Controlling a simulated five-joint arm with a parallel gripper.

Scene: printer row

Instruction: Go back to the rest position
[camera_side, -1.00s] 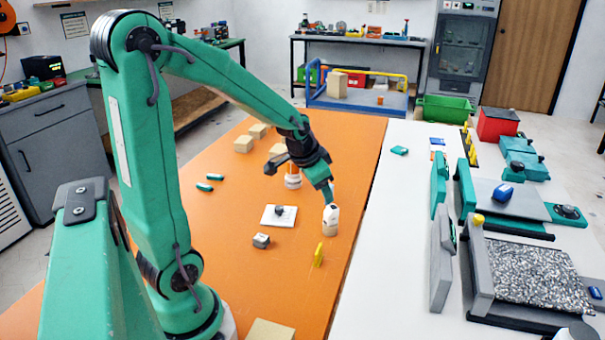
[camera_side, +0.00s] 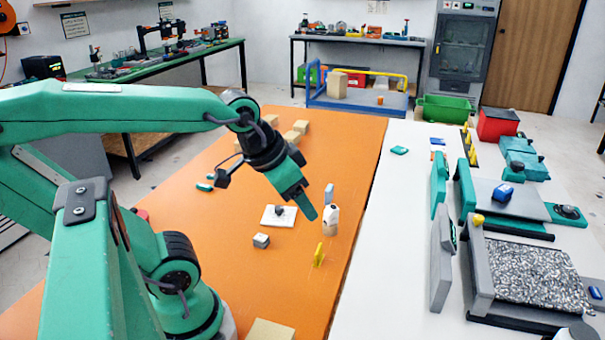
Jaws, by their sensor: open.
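My gripper (camera_side: 309,204) hangs at the end of my green arm, above the orange table (camera_side: 225,265). It points down and to the right, and its jaws are open with nothing between them. A small white bottle-like item (camera_side: 330,220) stands upright just right of the fingertips, apart from them as far as I can tell. A light blue piece (camera_side: 328,194) shows right behind it.
A white plate with a dark knob (camera_side: 279,215), a small grey block (camera_side: 261,240) and a yellow piece (camera_side: 318,256) are on the orange table. Several cardboard boxes (camera_side: 296,134) lie farther back. Printers (camera_side: 530,270) line the white table at right. The front orange area is mostly clear.

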